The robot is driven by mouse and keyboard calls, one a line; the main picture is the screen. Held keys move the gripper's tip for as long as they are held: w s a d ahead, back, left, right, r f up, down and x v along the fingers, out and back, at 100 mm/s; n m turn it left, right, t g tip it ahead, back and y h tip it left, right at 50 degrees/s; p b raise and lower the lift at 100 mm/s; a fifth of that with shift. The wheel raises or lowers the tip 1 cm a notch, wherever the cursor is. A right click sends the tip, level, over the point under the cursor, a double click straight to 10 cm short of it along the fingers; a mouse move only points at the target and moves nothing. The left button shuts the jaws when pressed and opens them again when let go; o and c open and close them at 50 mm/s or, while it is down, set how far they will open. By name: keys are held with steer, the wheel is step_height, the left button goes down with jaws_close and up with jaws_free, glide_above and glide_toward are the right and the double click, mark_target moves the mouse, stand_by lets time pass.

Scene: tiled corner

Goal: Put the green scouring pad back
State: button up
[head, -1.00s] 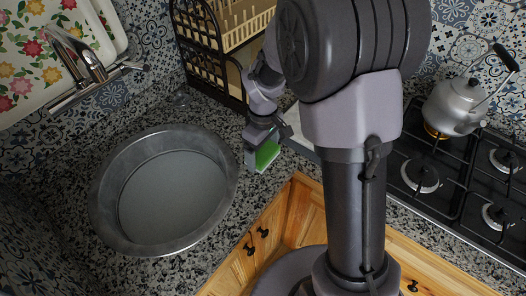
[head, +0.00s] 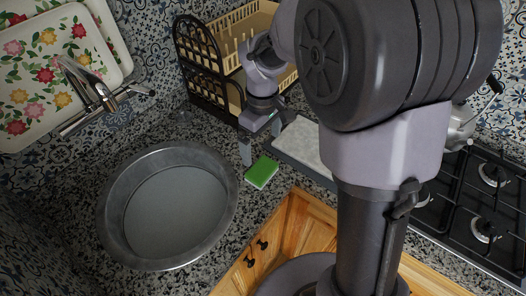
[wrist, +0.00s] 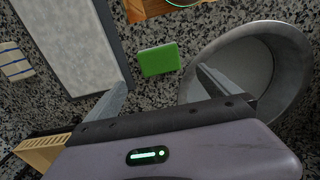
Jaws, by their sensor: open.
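The green scouring pad (head: 262,172) lies flat on the speckled counter, just right of the round metal basin. It also shows in the wrist view (wrist: 159,60), ahead of and between the fingers but apart from them. My gripper (head: 261,145) is open and empty, up and back from the pad in the head view. In the wrist view its two fingers (wrist: 164,85) are spread wide.
The metal basin (head: 113,215) stands left of the pad. A grey tray with a pale surface (head: 299,143) lies to the right. A two-tier dish rack (head: 188,60) stands behind. The stove (head: 505,215) is at far right. A striped cloth (wrist: 14,62) shows in the wrist view.

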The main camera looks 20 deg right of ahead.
steer(key=s+a+r+m+t, duration=0.1)
steer(key=s+r+m+t, duration=0.1)
steer(key=s+r+m, duration=0.4)
steer(key=s+a+r+m+t+y+b, duration=0.1)
steer(key=s+a+r+m+t+b, duration=0.2)
steer(key=s, duration=0.9)
steer(key=shift+s+r+m+t+y, duration=0.15)
steer(key=shift+s+m+t+y, duration=0.2)
steer(key=shift+m, duration=0.85)
